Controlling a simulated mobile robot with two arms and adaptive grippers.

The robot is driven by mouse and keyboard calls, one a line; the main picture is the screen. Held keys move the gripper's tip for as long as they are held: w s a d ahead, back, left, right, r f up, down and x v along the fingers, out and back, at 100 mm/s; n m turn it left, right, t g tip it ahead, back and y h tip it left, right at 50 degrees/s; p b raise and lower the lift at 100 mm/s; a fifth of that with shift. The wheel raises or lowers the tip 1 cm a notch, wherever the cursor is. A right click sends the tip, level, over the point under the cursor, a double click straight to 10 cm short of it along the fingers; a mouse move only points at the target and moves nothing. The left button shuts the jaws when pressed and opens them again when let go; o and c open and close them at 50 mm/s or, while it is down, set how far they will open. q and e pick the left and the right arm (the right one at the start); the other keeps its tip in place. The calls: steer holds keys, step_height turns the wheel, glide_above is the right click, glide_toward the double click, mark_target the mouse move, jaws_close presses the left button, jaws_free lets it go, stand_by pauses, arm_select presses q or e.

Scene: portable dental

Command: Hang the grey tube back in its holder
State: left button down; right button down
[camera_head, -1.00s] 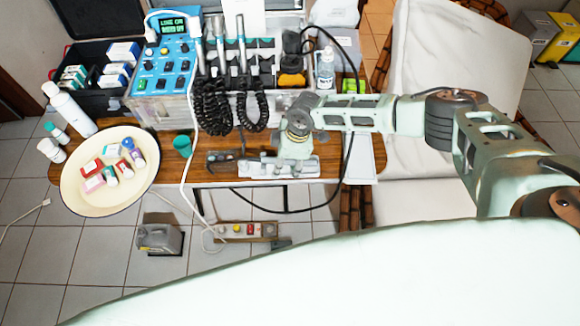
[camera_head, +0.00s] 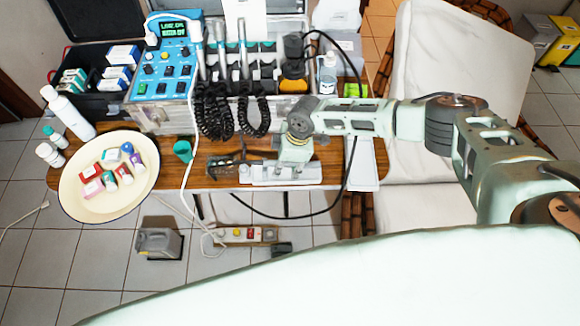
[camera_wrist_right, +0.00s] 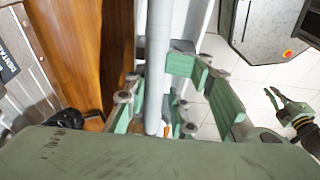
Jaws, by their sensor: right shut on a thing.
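The grey tube (camera_wrist_right: 158,60) runs upright through the middle of the right wrist view, between the green fingers of my right gripper (camera_wrist_right: 165,95). The gripper is shut on it. I cannot make out the tube there. The holder rack (camera_head: 262,72) on the dental unit is behind the gripper, with upright handpieces and coiled black cords (camera_head: 213,108). I cannot tell which slot is the tube's.
A cream basin (camera_head: 82,207) with small boxes and bottles stands at the table's left. A green cup (camera_head: 183,150) is left of the gripper. A white cable (camera_head: 187,185) and a black cable (camera_head: 344,185) hang over the front edge. A power strip (camera_head: 247,236) lies on the floor.

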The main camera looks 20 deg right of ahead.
steer(key=shift+a+p+v, duration=0.2)
steer(key=shift+p+v, duration=0.8)
steer(key=shift+v, duration=0.15)
steer(key=shift+a+p+v, duration=0.25)
steer(key=shift+p+v, duration=0.7)
steer(key=shift+v, duration=0.2)
steer(key=shift+a+p+v, duration=0.2)
steer(key=shift+p+v, duration=0.8)
steer(key=shift+v, duration=0.15)
steer(key=shift+w, duration=0.15)
steer(key=shift+r, duration=0.1)
